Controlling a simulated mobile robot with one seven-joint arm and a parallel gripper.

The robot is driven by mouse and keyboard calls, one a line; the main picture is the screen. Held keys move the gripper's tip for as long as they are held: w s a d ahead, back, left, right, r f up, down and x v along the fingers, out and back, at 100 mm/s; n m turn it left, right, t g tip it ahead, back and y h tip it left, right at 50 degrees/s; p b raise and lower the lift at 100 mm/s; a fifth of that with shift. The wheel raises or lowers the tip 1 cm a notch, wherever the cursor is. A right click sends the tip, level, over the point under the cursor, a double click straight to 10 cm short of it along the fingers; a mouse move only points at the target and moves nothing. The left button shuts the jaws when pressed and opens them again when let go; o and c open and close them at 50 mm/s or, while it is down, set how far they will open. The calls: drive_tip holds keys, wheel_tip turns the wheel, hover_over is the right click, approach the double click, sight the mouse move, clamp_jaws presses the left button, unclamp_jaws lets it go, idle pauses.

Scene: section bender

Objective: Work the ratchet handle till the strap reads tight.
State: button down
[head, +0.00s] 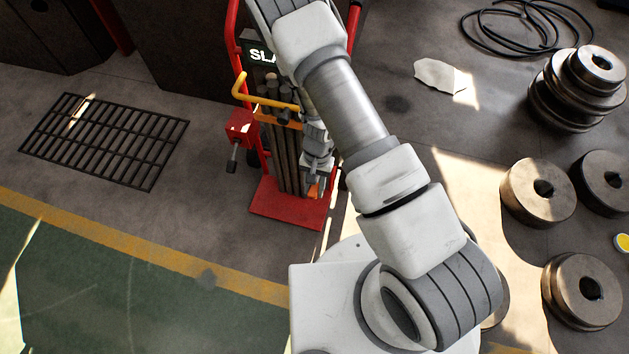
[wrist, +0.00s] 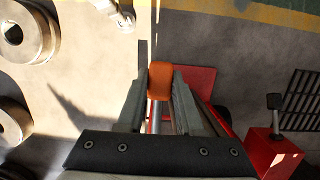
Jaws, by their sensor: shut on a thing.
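The ratchet handle has an orange grip (wrist: 160,82) on a grey metal shaft. In the wrist view it stands between the two fingers of my gripper (wrist: 159,92), which is shut on it. In the head view my gripper (head: 316,180) is low at the right side of the red hand truck, and a bit of the orange grip (head: 314,190) shows beside it. An orange strap (head: 268,117) runs across the upright bars on the truck. A dark sign (head: 261,54) shows "SLA", the rest hidden by my arm. The ratchet body is hidden behind my arm.
The truck's red base plate (head: 286,205) stands on the floor. A yellow bent bar (head: 262,101) and a red box with a lever (head: 239,126) stick out at its left. Heavy round rollers (head: 538,192) stand at the right. A floor grate (head: 104,140) lies left.

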drive_tip(key=shift+r+g+y+p, duration=0.4)
drive_tip(key=shift+r+g+p, duration=0.3)
drive_tip(key=shift+r+g, duration=0.35)
drive_tip(key=shift+w+r+g+y+b, duration=0.1)
drive_tip(key=shift+r+g+y+b, duration=0.4)
drive_tip(key=shift+r+g, duration=0.85)
drive_tip(key=c, duration=0.6)
unclamp_jaws()
drive_tip(key=shift+o, duration=0.2)
drive_tip(key=p+v, duration=0.1)
drive_tip(key=v, duration=1.6)
drive_tip(key=shift+r+p, duration=0.25)
drive_tip(key=shift+p, duration=0.15)
drive_tip(key=shift+w, duration=0.1)
